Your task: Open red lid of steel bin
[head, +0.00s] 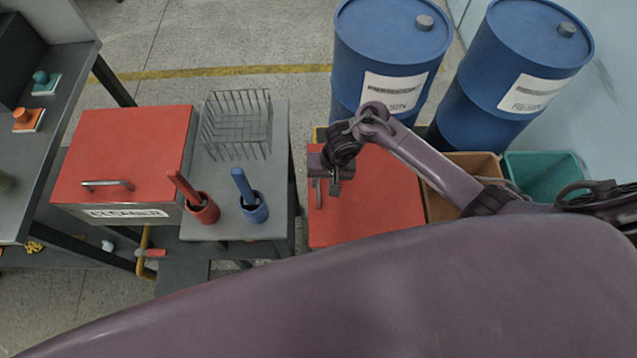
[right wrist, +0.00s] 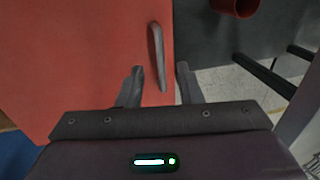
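A red lid (head: 375,205) lies flat and closed below my right gripper, with a handle (head: 318,194) near its left edge. In the right wrist view this red lid (right wrist: 85,60) fills the left, and its grey bar handle (right wrist: 156,55) shows between the fingertip lines. My right gripper (head: 327,189) is open and empty, its fingers (right wrist: 159,80) on either side of the handle's near end; I cannot tell whether they touch it. A second closed red lid (head: 130,145) with a front handle tops a labelled grey box at the left. My left gripper is out of view.
A grey table (head: 225,190) with a wire basket (head: 237,125), a red cup (head: 203,209) and a blue cup (head: 254,207) stands left of the gripper. Blue drums (head: 390,45) and an orange-brown crate (head: 470,170) and green crate (head: 545,175) stand behind and right.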

